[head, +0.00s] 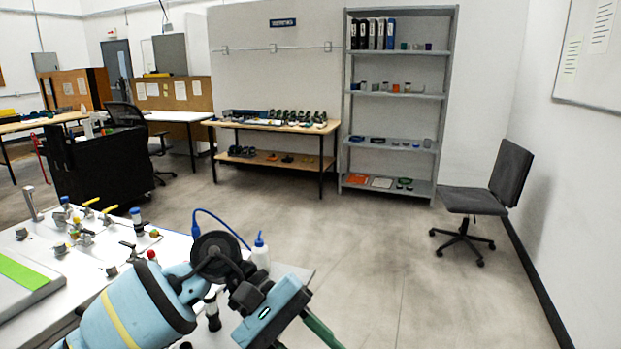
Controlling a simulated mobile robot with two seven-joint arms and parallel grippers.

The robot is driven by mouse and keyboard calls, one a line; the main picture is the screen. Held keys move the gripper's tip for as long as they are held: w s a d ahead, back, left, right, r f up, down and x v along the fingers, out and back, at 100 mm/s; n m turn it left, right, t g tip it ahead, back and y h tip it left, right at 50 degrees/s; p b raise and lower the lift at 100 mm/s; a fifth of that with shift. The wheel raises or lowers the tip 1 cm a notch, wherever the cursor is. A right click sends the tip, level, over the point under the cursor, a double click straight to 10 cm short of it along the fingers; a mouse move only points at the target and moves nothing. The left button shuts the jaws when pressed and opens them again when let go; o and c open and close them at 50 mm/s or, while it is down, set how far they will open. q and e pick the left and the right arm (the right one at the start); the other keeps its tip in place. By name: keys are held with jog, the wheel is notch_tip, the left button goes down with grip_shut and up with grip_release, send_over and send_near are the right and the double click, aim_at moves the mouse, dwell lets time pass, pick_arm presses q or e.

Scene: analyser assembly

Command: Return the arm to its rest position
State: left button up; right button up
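My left arm (130,308) comes in from the bottom left, light blue with a yellow stripe and a dark wrist. It reaches over the right end of a white worktable. My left gripper (272,314) has a teal body and dark green fingers that point down and to the right. Its fingertips are cut off by the bottom edge of the picture, so its opening and anything between the fingers are hidden. My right arm and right gripper are not in view.
The white worktable (98,262) holds several valves and fittings. A grey tray with a green strip (22,272) lies at left. The floor (400,270) towards the chair (472,200) and shelf (345,118) is clear.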

pick_arm(q)
jog(key=s+d+n+h, duration=0.3)
jog(key=d+n+h, duration=0.1)
jog(key=n+h, duration=0.25)
jog(key=s+a+f+m+t+y+p, duration=0.15)
jog(key=a+f+m+t+y, duration=0.25)
jog(key=a+f+m+t, duration=0.6)
jog(key=a+f+m+t+y+p, duration=0.2)
jog(key=a+f+m+t+y, duration=0.3)
jog(key=m+t, duration=0.95)
jog(key=s+a+f+n+g+y, duration=0.1)
jog(key=s+a+f+n+g, duration=0.2)
jog(key=s+f, duration=0.3)
jog(key=s+a+f+n+g+y+p, duration=0.1)
jog(key=s+a+f+n+g+y, duration=0.1)
jog(key=s+f+n, duration=0.4)
jog(key=s+a+f+n+g+y+p, duration=0.1)
jog(key=s+a+f+n+g, duration=0.4)
jog(key=s, duration=0.5)
jog(key=shift+s+f+y, duration=0.35)
jog(key=shift+f+y, duration=0.25)
jog(key=shift+y, duration=0.15)
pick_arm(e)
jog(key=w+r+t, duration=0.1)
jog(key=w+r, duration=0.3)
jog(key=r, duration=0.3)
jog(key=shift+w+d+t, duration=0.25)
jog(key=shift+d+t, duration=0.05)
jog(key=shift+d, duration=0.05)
